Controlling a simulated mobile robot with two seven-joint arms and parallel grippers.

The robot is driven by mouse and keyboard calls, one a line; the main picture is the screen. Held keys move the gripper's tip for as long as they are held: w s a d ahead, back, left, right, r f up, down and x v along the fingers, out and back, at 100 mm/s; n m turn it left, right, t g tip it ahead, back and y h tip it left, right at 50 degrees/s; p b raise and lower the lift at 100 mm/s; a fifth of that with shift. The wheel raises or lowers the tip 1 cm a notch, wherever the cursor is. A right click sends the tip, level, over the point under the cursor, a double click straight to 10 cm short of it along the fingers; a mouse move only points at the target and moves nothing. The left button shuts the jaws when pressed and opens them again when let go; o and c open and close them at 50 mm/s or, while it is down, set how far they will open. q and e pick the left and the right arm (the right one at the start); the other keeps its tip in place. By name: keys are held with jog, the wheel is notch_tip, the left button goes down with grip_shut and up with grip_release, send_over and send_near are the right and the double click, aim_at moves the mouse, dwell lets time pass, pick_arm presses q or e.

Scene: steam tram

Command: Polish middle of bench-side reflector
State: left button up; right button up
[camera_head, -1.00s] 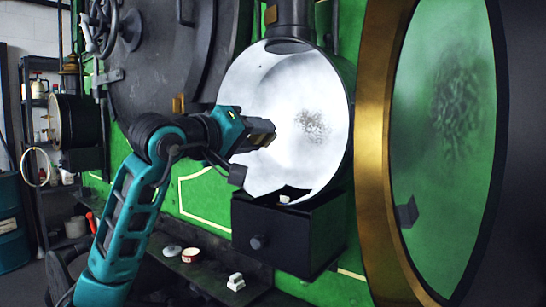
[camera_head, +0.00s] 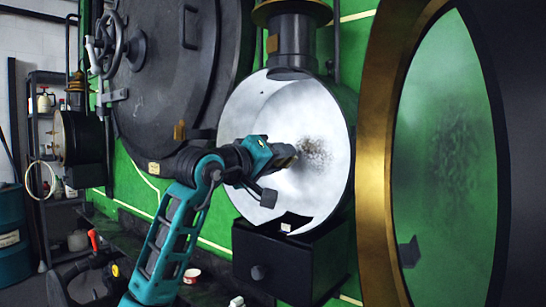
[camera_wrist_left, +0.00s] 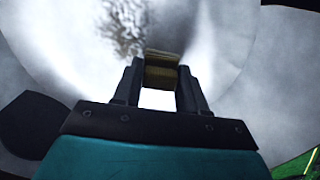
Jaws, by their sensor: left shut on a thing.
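The reflector (camera_head: 265,115) is a bright silvery dish inside a round dark lamp housing on the green engine front. A dark smudged patch (camera_head: 318,155) sits near its middle; it also shows at the top of the left wrist view (camera_wrist_left: 125,25). My left gripper (camera_head: 288,155) is in front of the dish, just left of the patch. In the left wrist view it is shut on a small yellowish-brown pad (camera_wrist_left: 162,70), with the dish close behind. I cannot tell whether the pad touches the dish. My right gripper is not in view.
An open round glass door with a brass rim (camera_head: 374,170) stands close on the right. A white-topped red tin (camera_head: 192,275) lies on the ledge below. Shelves (camera_head: 45,130) stand far left.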

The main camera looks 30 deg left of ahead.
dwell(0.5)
pick_arm(q)
jog(key=shift+w+p, duration=0.35)
jog(key=shift+w, duration=0.7)
jog(key=shift+d, duration=0.1)
